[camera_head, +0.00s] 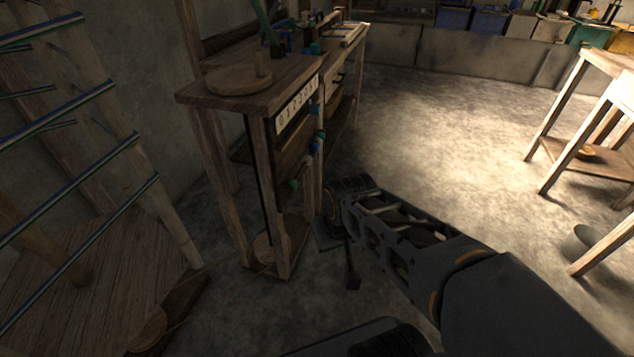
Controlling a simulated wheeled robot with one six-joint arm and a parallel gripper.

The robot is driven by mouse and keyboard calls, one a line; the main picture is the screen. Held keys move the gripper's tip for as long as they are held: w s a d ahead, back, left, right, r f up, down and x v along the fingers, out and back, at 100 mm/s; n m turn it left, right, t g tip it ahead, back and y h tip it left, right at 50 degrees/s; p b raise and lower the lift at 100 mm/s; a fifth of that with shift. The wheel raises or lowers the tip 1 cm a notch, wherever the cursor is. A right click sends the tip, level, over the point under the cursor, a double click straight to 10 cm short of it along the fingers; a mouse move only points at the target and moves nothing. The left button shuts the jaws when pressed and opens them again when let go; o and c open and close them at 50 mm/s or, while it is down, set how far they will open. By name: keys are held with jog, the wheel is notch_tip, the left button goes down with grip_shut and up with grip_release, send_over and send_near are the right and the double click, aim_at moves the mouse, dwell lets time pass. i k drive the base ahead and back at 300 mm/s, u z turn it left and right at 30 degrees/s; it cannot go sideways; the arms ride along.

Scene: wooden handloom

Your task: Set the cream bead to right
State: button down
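I cannot make out a cream bead in this view. A pale strip with dark numerals (297,104) is fixed to the side of the wooden loom stand (250,82). Several small blue and green pieces (318,140) run down the stand's edge below the strip; they are too small and dark to tell apart. My gripper (340,262) is at the end of my dark arm, low and just right of the stand's front legs. It is dark and seen from behind, so its finger gap is unclear. I see nothing held in it.
A round wooden disc with a peg (240,78) lies on the stand's top. A slanted wooden frame with blue-green bars (75,110) fills the left. A wooden table (567,110) stands at right, near a grey bucket (580,243). The floor (450,140) between is clear.

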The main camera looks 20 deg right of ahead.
aim_at(306, 157)
jog(key=z, duration=0.05)
jog(key=k, duration=0.65)
jog(key=u, duration=0.75)
jog(key=i, duration=1.25)
jog(key=z, duration=0.5)
